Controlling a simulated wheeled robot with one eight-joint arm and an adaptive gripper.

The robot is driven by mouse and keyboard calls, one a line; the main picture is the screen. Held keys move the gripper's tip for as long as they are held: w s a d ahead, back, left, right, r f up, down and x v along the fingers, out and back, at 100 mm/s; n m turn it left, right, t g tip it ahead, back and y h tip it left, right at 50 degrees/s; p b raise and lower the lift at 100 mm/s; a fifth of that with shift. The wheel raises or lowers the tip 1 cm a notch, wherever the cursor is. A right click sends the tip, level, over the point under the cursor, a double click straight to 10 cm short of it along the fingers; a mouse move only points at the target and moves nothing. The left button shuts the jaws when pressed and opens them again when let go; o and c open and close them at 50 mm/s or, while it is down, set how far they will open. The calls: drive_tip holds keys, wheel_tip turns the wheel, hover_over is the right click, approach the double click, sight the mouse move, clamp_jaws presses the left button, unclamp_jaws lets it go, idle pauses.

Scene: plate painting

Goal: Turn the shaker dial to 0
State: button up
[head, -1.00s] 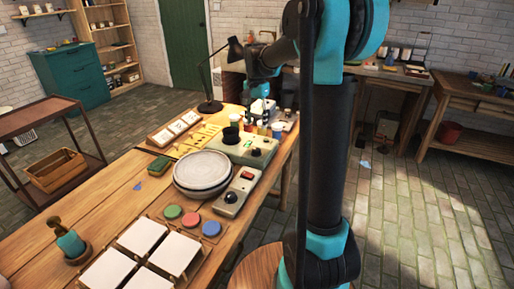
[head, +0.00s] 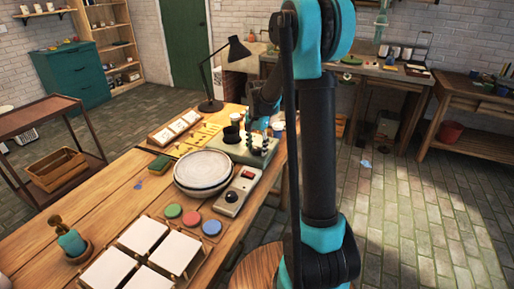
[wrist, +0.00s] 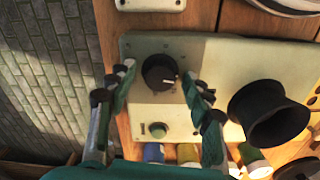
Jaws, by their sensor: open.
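The shaker (head: 228,148) is a pale box on the wooden table, beyond the round plates. In the wrist view its panel (wrist: 205,60) fills the middle. A black round dial (wrist: 160,72) with a white pointer mark sits on it, the mark toward the right of the picture. A green button (wrist: 158,130) and a black cup-shaped holder (wrist: 268,112) are also on the box. My gripper (wrist: 158,82) is open, its fingers on either side of the dial with gaps to it. In the head view my gripper (head: 262,140) is over the shaker, and the dial is hidden.
Several bottles (wrist: 190,155) stand close beside the shaker. A control box with a red switch (head: 238,190) and stacked plates (head: 203,172) are nearer. A black desk lamp (head: 212,80) stands behind. The table's right edge is close to the shaker.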

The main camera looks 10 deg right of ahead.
drive_tip(key=c, duration=1.2)
drive_tip(key=shift+o, duration=0.2)
drive_tip(key=shift+n, duration=0.4)
drive_tip(key=n, duration=0.8)
drive_tip(key=shift+n, duration=0.3)
drive_tip(key=n, duration=0.4)
drive_tip(key=shift+n, duration=2.2)
